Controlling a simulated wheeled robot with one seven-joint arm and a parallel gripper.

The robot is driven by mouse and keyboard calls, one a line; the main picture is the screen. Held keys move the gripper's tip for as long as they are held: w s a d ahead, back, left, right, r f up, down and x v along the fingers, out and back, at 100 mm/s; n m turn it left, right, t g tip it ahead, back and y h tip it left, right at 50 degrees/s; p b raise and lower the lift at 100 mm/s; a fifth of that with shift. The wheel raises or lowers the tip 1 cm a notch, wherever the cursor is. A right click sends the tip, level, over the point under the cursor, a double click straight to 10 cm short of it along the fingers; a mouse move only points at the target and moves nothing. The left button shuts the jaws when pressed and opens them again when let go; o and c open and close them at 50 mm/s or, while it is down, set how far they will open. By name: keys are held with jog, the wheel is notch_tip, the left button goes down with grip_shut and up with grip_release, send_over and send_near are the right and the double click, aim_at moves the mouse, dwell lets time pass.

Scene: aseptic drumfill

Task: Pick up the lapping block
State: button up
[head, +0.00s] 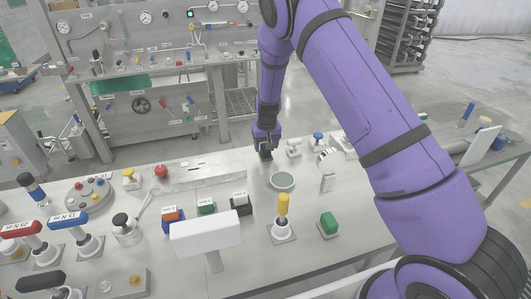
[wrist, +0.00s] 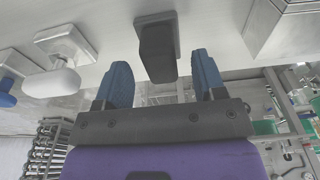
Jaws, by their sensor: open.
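A dark grey block on a flat grey base, apparently the lapping block (wrist: 156,50), stands on the steel bench in the wrist view. My gripper (wrist: 162,76) is open, with one blue finger on each side of the block's near end. Clear gaps show between the block and both fingers, and the gripper does not hold it. In the head view my gripper (head: 265,148) points down at the bench's far edge, and the block is mostly hidden by it.
White-handled fittings (head: 293,148) and a blue-topped knob (head: 318,137) stand just right of my gripper. A steel box (head: 200,171) lies to its left. A round green-grey dish (head: 282,181) sits nearer. Labelled blocks and a yellow-handled post (head: 283,207) stand in front.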

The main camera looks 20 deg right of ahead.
notch_tip(320, 180, down, 3)
jog(key=shift+w+r, duration=0.15)
jog(key=c, duration=1.1)
jog(key=shift+o, duration=0.2)
jog(key=shift+r, duration=0.2)
jog(key=shift+r, duration=0.65)
notch_tip(320, 180, up, 2)
jog(key=shift+r, duration=0.15)
jog(key=s+a, duration=0.1)
jog(key=s, duration=0.4)
jog(key=s+a, duration=0.2)
jog(key=s, duration=0.3)
jog(key=s+a+r, duration=0.1)
jog(key=s, duration=0.4)
jog(key=shift+s+a+r, duration=0.1)
jog(key=shift+s+a, duration=0.05)
jog(key=shift+s, duration=0.1)
